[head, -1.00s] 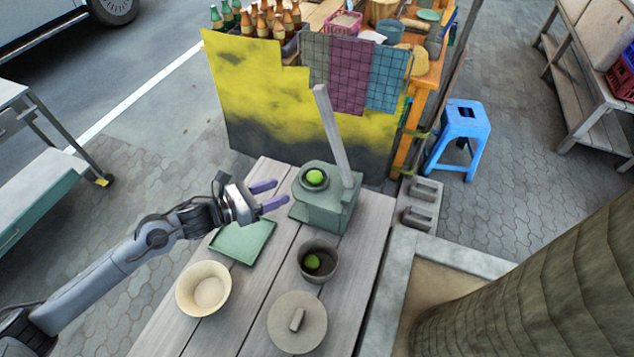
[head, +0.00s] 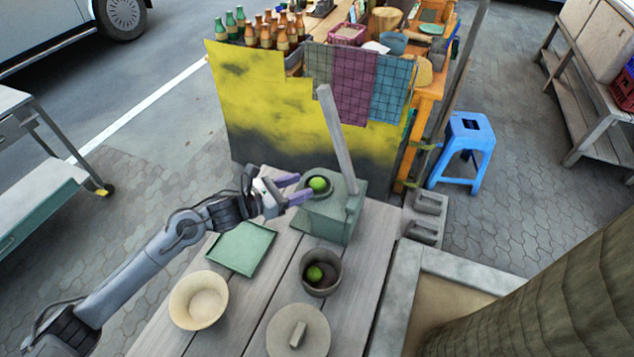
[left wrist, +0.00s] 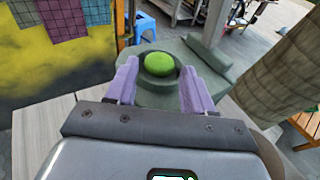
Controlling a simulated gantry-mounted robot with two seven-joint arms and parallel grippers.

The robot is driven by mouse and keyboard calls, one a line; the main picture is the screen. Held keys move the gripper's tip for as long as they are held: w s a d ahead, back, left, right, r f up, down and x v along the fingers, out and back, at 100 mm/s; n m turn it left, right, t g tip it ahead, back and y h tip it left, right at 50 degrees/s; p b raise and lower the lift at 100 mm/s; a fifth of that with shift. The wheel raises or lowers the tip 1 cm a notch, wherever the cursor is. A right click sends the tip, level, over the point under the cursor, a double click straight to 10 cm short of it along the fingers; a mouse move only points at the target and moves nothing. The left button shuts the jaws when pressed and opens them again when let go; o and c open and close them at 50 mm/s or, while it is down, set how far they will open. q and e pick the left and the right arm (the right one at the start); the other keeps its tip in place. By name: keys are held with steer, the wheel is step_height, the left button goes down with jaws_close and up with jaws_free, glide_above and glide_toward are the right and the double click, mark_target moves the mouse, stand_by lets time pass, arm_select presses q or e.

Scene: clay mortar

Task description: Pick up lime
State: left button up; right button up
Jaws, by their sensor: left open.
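A green lime (head: 318,184) sits in a small round dish (head: 307,193) on top of a green block-like stand (head: 335,215) with a tilted grey post. My left gripper (head: 296,188) is open at the left side of this lime, its purple fingers pointing toward it. In the left wrist view the lime (left wrist: 160,64) lies ahead, between and just beyond the two open fingertips (left wrist: 158,72). A second lime (head: 314,274) lies in a dark clay mortar bowl (head: 334,280) nearer on the table. My right gripper is not in view.
The wooden table (head: 255,322) also holds a green square tray (head: 222,262), a cream bowl (head: 183,312) and a round grey lid (head: 318,342). The tilted grey post (head: 338,140) rises just right of the upper lime. A yellow-and-black panel (head: 240,110) stands behind.

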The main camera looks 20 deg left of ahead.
mark_target(311, 183)
arm_select(q)
steer(key=x, duration=0.4)
steer(key=shift+d, duration=0.1)
steer(key=shift+f, duration=0.1)
steer(key=c, duration=0.8)
step_height(311, 183, up, 2)
steer(key=shift+r, duration=0.1)
step_height(311, 183, up, 3)
steer(key=shift+f, duration=0.25)
steer(key=s+d+r, duration=0.2)
steer(key=d+r, duration=0.1)
steer(key=d, duration=0.2)
steer(key=s+d+r+p, duration=0.1)
steer(key=s+d+r, duration=0.1)
steer(key=d, duration=0.3)
steer(key=shift+s+d+r+p, duration=0.15)
steer(key=shift+d+r+p, duration=0.2)
steer(key=shift+r, duration=0.35)
